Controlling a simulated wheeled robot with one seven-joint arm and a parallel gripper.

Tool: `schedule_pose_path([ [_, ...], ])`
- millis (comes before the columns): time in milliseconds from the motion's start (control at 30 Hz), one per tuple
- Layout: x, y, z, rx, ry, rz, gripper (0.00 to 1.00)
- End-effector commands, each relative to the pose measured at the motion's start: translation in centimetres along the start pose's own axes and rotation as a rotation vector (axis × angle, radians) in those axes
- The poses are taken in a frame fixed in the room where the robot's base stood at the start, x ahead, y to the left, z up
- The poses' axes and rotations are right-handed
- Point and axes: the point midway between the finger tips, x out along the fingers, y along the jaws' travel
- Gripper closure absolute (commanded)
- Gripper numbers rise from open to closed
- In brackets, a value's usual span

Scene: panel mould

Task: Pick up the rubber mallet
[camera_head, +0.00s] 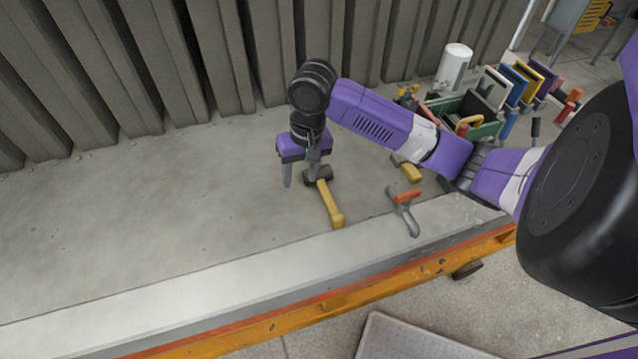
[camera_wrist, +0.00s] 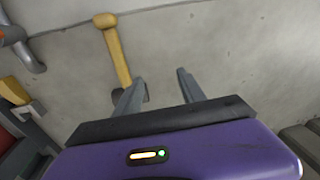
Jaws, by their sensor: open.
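The rubber mallet lies on the grey panel surface, with a yellow handle (camera_head: 330,205) and a dark head (camera_head: 319,177). My gripper (camera_head: 301,180) points down over the head end, with its fingers apart. In the wrist view the mallet's handle (camera_wrist: 117,50) runs from the top towards the left finger. That finger hides part of the dark head (camera_wrist: 118,97). The space between my fingertips (camera_wrist: 160,80) shows bare panel, so the gripper is open and empty. I cannot tell whether a finger touches the mallet.
A grey tool with an orange part (camera_head: 405,205) lies right of the mallet, and a yellow-and-grey tool (camera_head: 409,171) lies behind it. A green box (camera_head: 485,130) with tools and a white cylinder (camera_head: 454,66) stand at the back right. The panel (camera_head: 150,220) is clear to the left.

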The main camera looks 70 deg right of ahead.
Motion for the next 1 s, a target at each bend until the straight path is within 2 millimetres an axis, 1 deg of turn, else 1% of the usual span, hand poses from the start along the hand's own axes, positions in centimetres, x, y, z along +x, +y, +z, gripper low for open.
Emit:
schedule_pose_path([
  [33,-0.3,2.3,0.2,0.022,-0.019,0.05,0.53],
  [100,-0.5,4.4,0.6,0.044,-0.043,0.096,0.53],
  [200,-0.4,5.8,0.9,0.059,-0.06,0.128,0.53],
  [567,3.0,6.8,1.1,0.063,-0.063,0.133,0.53],
  [700,4.9,7.5,1.3,0.061,-0.064,0.133,0.53],
  [800,6.2,7.5,1.3,0.061,-0.062,0.131,0.53],
  [900,6.9,7.5,1.4,0.06,-0.062,0.131,0.53],
  [1000,7.0,7.5,1.4,0.06,-0.061,0.13,0.53],
])
